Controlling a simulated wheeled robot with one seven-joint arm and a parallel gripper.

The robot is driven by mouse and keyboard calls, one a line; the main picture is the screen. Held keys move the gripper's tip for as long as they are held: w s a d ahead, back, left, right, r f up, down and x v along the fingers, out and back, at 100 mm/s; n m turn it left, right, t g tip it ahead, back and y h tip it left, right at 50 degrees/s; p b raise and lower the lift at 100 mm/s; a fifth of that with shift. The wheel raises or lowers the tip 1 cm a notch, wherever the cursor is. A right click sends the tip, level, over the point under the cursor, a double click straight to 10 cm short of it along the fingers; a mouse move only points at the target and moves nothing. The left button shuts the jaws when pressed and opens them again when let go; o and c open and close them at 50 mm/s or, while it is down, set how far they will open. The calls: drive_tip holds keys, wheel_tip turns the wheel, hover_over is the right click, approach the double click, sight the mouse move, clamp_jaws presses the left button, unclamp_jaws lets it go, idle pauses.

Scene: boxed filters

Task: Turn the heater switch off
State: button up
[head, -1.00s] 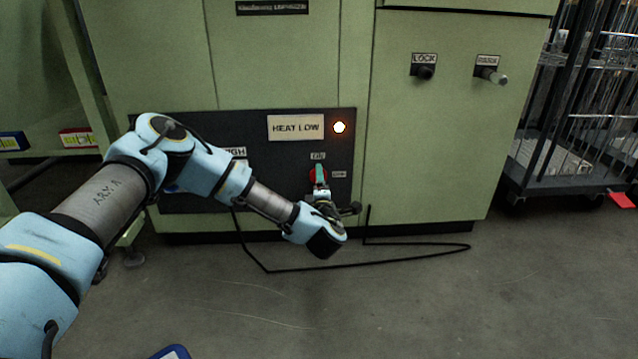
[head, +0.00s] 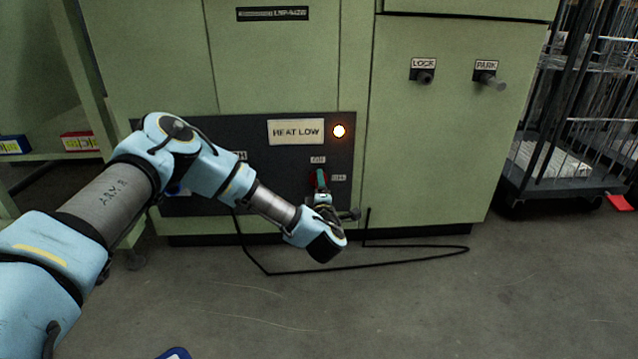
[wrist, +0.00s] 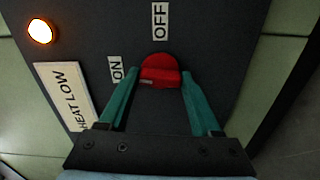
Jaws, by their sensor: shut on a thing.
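The heater switch is a round red knob (wrist: 161,68) on a dark panel, with an ON label (wrist: 117,69) to its left and an OFF label (wrist: 160,20) above it in the wrist view. My gripper (wrist: 161,77) has its teal fingers on both sides of the knob and is shut on it. In the head view my gripper (head: 321,181) hides most of the knob; the ON label (head: 318,159) is above it and the OFF label (head: 339,178) to its right. Which label the knob points to is hard to tell.
A lamp (head: 339,131) glows orange beside the HEAT LOW sign (head: 296,132). LOCK (head: 424,76) and PARK (head: 490,80) knobs are on the right panel. A black cable (head: 370,271) lies on the floor. A wire cart (head: 570,150) stands at the right.

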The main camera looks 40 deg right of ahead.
drive_tip(key=shift+m+p, duration=6.2)
drive_tip(key=shift+m, duration=2.2)
drive_tip(key=o, duration=1.4)
drive_tip(key=p+v, duration=0.3)
drive_tip(key=v, duration=0.8)
